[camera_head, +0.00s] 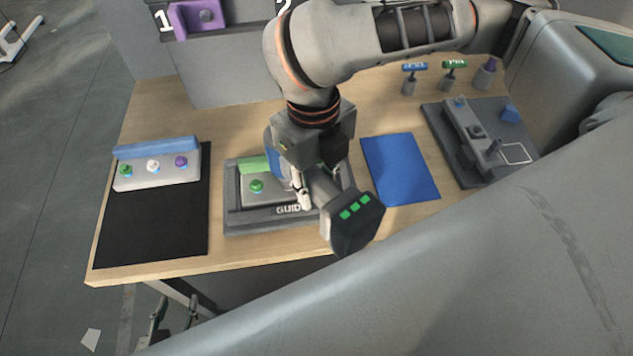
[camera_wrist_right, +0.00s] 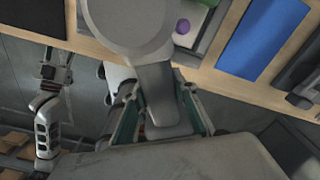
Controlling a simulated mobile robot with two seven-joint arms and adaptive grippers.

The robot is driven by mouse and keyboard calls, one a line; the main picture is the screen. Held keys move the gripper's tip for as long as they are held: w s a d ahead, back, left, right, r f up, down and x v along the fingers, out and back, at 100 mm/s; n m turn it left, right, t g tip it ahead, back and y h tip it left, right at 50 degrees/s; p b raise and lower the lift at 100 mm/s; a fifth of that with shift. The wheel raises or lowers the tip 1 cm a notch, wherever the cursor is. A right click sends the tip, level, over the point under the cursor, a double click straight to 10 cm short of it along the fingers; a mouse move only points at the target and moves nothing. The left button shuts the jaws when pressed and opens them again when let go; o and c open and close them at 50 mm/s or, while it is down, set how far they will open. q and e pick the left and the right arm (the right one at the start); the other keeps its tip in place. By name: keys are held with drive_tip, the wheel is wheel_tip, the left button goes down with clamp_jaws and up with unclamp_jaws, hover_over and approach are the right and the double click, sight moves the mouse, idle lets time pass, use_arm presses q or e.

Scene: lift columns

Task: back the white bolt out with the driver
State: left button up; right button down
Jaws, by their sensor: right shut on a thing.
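My right gripper (camera_head: 302,194) is over the front of the grey GUIDE tray (camera_head: 240,222). In the right wrist view my right gripper (camera_wrist_right: 166,128) is shut on the grey driver (camera_wrist_right: 158,90), whose broad round part hides much of the work. The block (camera_head: 252,199) in the tray shows a green bolt (camera_head: 257,186); a purple bolt (camera_wrist_right: 182,26) shows in the wrist view. Its middle is hidden, so I cannot tell what the driver's tip touches. A white bolt (camera_head: 153,166) stands on the left block (camera_head: 180,178). My left gripper (camera_head: 158,318) hangs open and empty below the table front.
A black mat (camera_head: 150,230) lies left of the tray, a blue mat (camera_head: 400,168) right. A dark fixture (camera_head: 452,152) is further right. Blue (camera_head: 414,67), green (camera_head: 454,64) and purple (camera_head: 489,65) handled tools stand at the back right.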

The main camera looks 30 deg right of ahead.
sight(316, 176)
drive_tip(key=shift+f, duration=0.1)
drive_tip(key=shift+p, duration=0.75)
idle(0.7)
idle(0.7)
drive_tip(key=shift+r, duration=0.5)
idle(2.7)
drive_tip(key=shift+w+r, duration=0.1)
drive_tip(key=shift+r, duration=2.45)
drive_tip(key=shift+r, duration=2)
